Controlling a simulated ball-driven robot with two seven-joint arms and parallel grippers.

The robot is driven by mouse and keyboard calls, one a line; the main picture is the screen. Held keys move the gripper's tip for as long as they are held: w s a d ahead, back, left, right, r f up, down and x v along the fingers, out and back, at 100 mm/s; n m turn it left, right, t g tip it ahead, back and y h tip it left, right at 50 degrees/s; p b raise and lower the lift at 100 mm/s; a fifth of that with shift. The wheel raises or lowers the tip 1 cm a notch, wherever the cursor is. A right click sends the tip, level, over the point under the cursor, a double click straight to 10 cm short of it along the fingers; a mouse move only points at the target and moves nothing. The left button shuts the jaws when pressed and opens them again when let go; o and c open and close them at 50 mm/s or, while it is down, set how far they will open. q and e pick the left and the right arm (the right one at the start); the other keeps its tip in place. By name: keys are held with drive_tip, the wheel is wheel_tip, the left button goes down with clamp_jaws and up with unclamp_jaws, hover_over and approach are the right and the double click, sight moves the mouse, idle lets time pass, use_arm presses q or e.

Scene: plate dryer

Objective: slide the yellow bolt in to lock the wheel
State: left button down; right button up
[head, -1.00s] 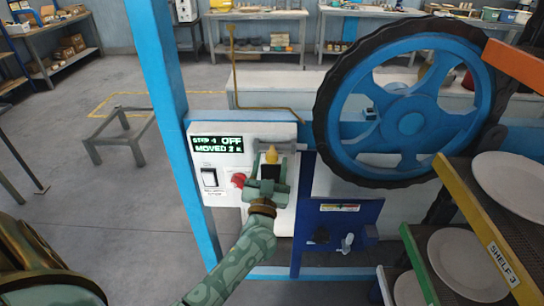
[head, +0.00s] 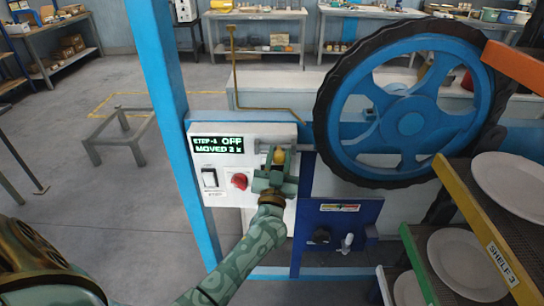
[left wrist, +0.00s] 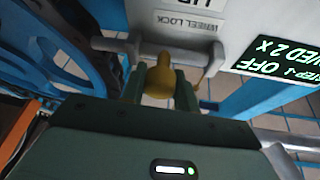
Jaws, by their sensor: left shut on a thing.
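The yellow bolt (head: 279,156) shows as a small knob at the right side of the white control panel. In the left wrist view, the bolt's yellow knob (left wrist: 162,70) stands between my fingertips, on a grey bar under an upside-down "WHEEL LOCK" label (left wrist: 188,24). My left gripper (head: 275,168) is shut on the knob; it also shows in the left wrist view (left wrist: 161,86). The blue wheel (head: 410,118) with a black tyre stands right of the panel. Whether the bolt's end reaches the wheel is hidden. My right gripper is out of view.
The panel display (head: 217,145) reads OFF and MOVED 2 X. A red button (head: 239,180) and a switch (head: 209,178) sit left of my gripper. Shelves with white plates (head: 468,262) stand at the right. A blue post (head: 163,90) rises left of the panel.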

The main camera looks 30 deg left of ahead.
use_arm(q)
drive_tip(key=shift+w+d, duration=0.25)
drive_tip(key=shift+d, duration=0.2)
drive_tip(key=c, duration=1.3)
unclamp_jaws()
drive_tip(key=shift+c, duration=0.2)
drive_tip(key=shift+o, duration=1.4)
drive_tip(key=shift+d, duration=0.15)
drive_tip(key=shift+s+f, duration=0.1)
drive_tip(key=shift+s, duration=0.1)
drive_tip(key=p+v, duration=0.1)
drive_tip(key=v, duration=1.5)
